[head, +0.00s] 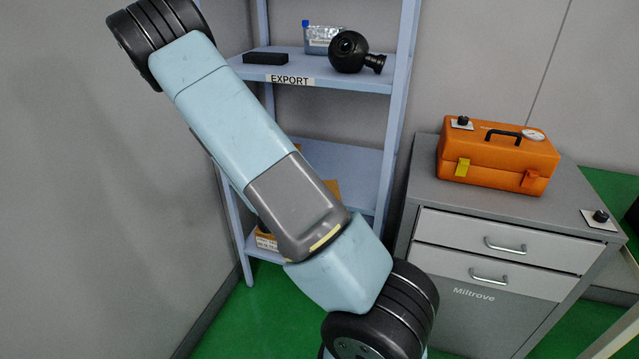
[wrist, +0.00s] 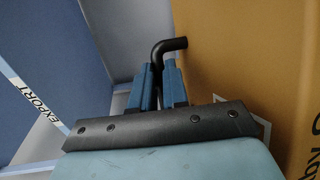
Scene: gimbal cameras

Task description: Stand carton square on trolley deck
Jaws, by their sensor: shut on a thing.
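In the wrist view, my gripper (wrist: 156,68) has its blue fingers shut on a black bent handle (wrist: 172,44). The handle's bent end reaches right to the face of a large brown carton (wrist: 245,55). The carton fills the right side of that view, with dark print and part of a white mark on it. In the head view my arm hides the gripper and most of what lies behind it. Small brown patches (head: 333,188) show beside the arm at the shelf; I cannot tell whether they are the same carton. No trolley deck is clearly identifiable.
A pale blue shelf rack marked EXPORT (head: 318,80) holds a black ball-shaped camera (head: 348,52), a blue-capped container (head: 322,40) and a black block (head: 265,58). A grey drawer cabinet (head: 440,185) at right bears an orange case (head: 497,155). Green floor (head: 225,325) shows at lower left.

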